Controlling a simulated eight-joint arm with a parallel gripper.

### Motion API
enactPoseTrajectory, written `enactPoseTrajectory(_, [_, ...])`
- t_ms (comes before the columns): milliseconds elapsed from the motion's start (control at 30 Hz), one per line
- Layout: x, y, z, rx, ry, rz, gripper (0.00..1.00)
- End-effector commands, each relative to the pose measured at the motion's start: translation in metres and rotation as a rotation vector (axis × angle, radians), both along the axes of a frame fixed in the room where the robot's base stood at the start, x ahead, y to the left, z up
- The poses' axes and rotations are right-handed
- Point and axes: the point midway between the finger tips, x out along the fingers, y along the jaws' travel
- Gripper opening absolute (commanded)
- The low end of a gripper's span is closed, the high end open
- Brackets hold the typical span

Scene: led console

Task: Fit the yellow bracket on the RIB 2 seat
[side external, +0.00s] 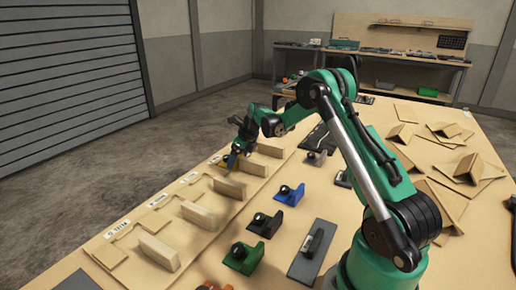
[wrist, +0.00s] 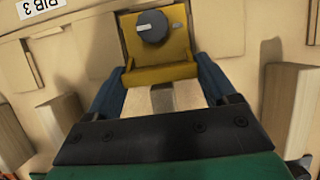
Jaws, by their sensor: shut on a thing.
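The yellow bracket (wrist: 158,45), with a round dark knob, is between my gripper's blue fingers in the wrist view. My gripper (wrist: 160,82) is shut on it. A pale wooden rib (wrist: 165,97) shows just below the bracket, between the fingers; whether they touch is unclear. In the side view my gripper (side external: 236,152) is low over the far part of the row of ribs, with a bit of the yellow bracket (side external: 232,161) showing. An upside-down RIB 3 label (wrist: 42,8) is at the upper left of the wrist view. The RIB 2 label is not readable.
Other wooden ribs (side external: 199,215) stand in a row, with neighbours on the left (wrist: 85,100) and right (wrist: 290,105) in the wrist view. Folded cardboard-like pieces (side external: 470,168) lie at the right.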

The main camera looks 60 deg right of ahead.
Motion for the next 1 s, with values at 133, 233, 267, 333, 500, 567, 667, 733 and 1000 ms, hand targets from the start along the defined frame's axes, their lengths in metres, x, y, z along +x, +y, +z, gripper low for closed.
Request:
enactPoseTrajectory(133, [0.000, 0.000, -0.002, 0.000, 0.000, 0.000, 0.95])
enactPoseTrajectory(233, [0.000, 0.000, -0.002, 0.000, 0.000, 0.000, 1.00])
enactPoseTrajectory(267, [0.000, 0.000, -0.002, 0.000, 0.000, 0.000, 1.00])
enactPoseTrajectory(333, [0.000, 0.000, -0.002, 0.000, 0.000, 0.000, 1.00])
enactPoseTrajectory(500, [-0.002, 0.000, 0.005, 0.000, 0.000, 0.000, 1.00])
enactPoseTrajectory(567, [-0.004, 0.000, 0.011, 0.000, 0.000, -0.001, 1.00])
enactPoseTrajectory(667, [-0.011, 0.000, 0.026, 0.001, 0.000, -0.002, 1.00])
enactPoseTrajectory(733, [-0.016, 0.000, 0.040, 0.001, 0.001, -0.002, 1.00])
enactPoseTrajectory(1000, [-0.037, 0.000, 0.088, 0.001, 0.001, -0.002, 1.00])
